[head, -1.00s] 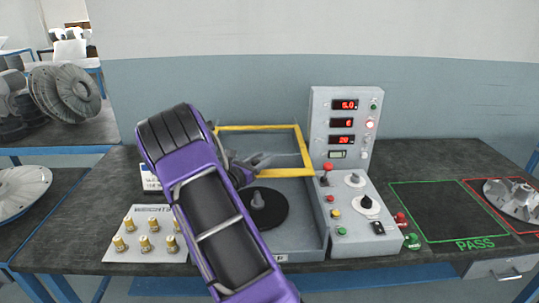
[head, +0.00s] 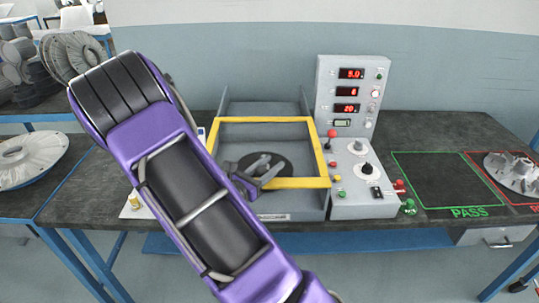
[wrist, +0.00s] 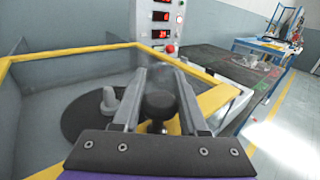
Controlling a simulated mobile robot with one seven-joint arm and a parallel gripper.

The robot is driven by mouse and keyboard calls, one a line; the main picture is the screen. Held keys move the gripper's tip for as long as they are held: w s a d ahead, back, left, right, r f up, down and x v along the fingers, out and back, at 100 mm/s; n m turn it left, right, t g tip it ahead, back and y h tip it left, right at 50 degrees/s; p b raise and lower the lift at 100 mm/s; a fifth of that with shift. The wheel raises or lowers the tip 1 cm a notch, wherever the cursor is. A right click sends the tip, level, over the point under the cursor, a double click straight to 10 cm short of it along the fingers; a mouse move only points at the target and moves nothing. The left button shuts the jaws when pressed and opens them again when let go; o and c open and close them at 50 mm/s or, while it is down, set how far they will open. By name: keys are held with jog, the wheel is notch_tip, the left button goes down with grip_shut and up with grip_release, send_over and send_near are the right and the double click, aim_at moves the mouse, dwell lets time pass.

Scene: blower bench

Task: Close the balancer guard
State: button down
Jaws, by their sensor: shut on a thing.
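The balancer guard (head: 318,150) is a yellow-edged clear panel over the grey balancer box (head: 290,204). It lies low across the box, its front bar close to the front wall. I cannot tell whether it rests fully on the rim. In the wrist view the yellow frame (wrist: 80,50) runs along the back and right. My gripper (head: 268,174) is at the guard's front bar. In the wrist view its fingers (wrist: 157,88) are shut on a black knob (wrist: 158,104), the guard's handle. A black disc with a grey hub (wrist: 108,100) sits inside the box.
The control panel (head: 348,95) with red displays and buttons stands right of the box. Further right are the green PASS area (head: 445,180), empty, and a metal rotor (head: 512,172) in a red outline. Another rotor (head: 25,160) lies at the left. My arm hides the bench's left part.

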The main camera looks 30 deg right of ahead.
jog(key=shift+s+a+f, duration=0.1)
jog(key=shift+s, duration=0.05)
jog(key=shift+c, duration=2.2)
grip_release()
jog(key=shift+s, duration=0.1)
jog(key=shift+a, duration=0.1)
jog(key=v, duration=1.7)
jog(key=shift+a, duration=0.15)
